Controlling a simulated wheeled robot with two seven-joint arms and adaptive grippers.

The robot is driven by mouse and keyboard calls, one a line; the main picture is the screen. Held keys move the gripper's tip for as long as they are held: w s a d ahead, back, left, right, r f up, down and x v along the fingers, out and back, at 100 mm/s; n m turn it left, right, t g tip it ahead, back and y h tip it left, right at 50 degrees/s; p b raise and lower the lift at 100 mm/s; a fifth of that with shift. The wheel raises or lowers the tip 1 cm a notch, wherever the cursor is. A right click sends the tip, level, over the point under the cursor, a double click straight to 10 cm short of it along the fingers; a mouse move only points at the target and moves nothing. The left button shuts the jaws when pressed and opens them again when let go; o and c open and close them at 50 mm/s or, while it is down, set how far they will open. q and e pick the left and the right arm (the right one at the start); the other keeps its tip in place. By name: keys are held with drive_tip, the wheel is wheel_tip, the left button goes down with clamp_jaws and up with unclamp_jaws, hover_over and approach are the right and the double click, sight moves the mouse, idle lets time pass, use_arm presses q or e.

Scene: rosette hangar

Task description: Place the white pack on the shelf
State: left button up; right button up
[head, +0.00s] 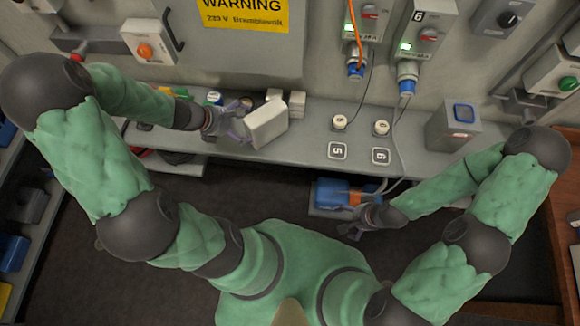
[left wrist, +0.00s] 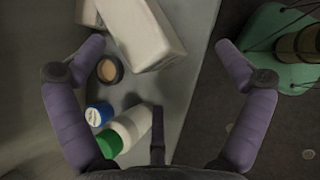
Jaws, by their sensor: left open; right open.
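The white pack (head: 267,124) is a pale block at the front of the grey shelf (head: 305,150), set at an angle. In the left wrist view the white pack (left wrist: 148,32) is at the top, between and beyond the fingertips, nearer the left finger. My left gripper (head: 236,121) is open at the pack's left side; its open fingers also show in the left wrist view (left wrist: 160,48). I cannot tell whether they touch the pack. My right gripper (head: 352,228) is open and empty, below the shelf's front edge, beside a blue item (head: 332,192).
Behind the pack stand small white boxes (head: 297,103). A blue-capped container (left wrist: 98,114), a green-capped bottle (left wrist: 108,143) and a dark round jar (left wrist: 109,70) are close to my left gripper. Two round knobs (head: 340,122) and a grey box (head: 453,127) are further right.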

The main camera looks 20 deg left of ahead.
use_arm(q)
drive_tip(key=s+d+f+m+g, duration=0.3)
drive_tip(key=s+d+f+m, duration=0.2)
drive_tip(key=d+f+m, duration=0.5)
drive_tip(key=s+d+f+m+g+y, duration=0.1)
drive_tip(key=s+d+f+m+g, duration=0.2)
drive_tip(key=d+f+m, duration=0.7)
drive_tip(key=s+d+m, duration=0.2)
drive_tip(key=m, duration=0.3)
drive_tip(key=shift+d, duration=0.25)
drive_tip(key=shift+w, duration=0.1)
